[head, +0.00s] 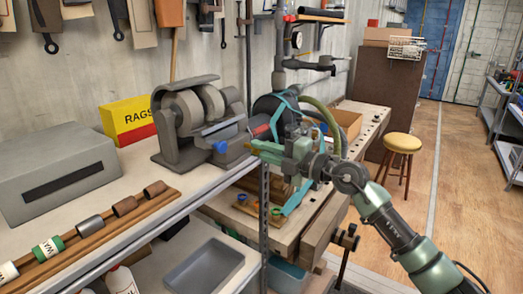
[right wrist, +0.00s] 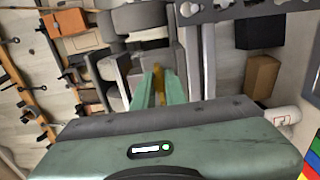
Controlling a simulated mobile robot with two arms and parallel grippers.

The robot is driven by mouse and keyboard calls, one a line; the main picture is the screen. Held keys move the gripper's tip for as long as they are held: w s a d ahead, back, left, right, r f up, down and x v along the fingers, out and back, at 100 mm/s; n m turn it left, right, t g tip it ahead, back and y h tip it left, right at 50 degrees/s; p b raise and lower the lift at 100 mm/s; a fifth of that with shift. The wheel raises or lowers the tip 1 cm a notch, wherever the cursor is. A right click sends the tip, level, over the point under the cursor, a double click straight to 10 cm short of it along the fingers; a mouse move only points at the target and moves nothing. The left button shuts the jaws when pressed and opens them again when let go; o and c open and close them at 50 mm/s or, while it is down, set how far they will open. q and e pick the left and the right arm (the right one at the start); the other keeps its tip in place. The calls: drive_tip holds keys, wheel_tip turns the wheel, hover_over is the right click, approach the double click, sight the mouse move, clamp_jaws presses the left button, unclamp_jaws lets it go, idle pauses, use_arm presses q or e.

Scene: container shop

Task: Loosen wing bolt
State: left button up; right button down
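A grey bench grinder (head: 185,115) stands on the left bench in the head view. A small blue piece (head: 220,146) sits on the front of its tool rest (head: 222,130); it may be the wing bolt, but its shape is too small to be sure. My right gripper (head: 250,150) is just right of the tool rest, its fingers pointing left, apart from the blue piece in the picture. In the right wrist view its green fingers (right wrist: 157,88) lie close together with a yellow strip between them. Whether they are shut is unclear. My left gripper is not in view.
A grey metal post (head: 264,205) rises in front of the benches. Open floor lies around the yellow stool (head: 402,143).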

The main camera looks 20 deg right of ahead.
drive_tip(key=shift+n, duration=0.3)
drive_tip(key=n, duration=0.3)
drive_tip(key=shift+f+n, duration=0.1)
drive_tip(key=shift+n, duration=0.3)
drive_tip(key=n+b, duration=0.1)
drive_tip(key=n, duration=0.3)
drive_tip(key=shift+b, duration=0.4)
drive_tip(key=n+b, duration=0.3)
drive_tip(key=n, duration=0.2)
drive_tip(key=shift+f, duration=0.15)
drive_tip(key=shift+n+b, duration=1.55)
drive_tip(key=shift+n, duration=0.65)
drive_tip(key=c, duration=1.6)
unclamp_jaws()
drive_tip(key=shift+r, duration=0.2)
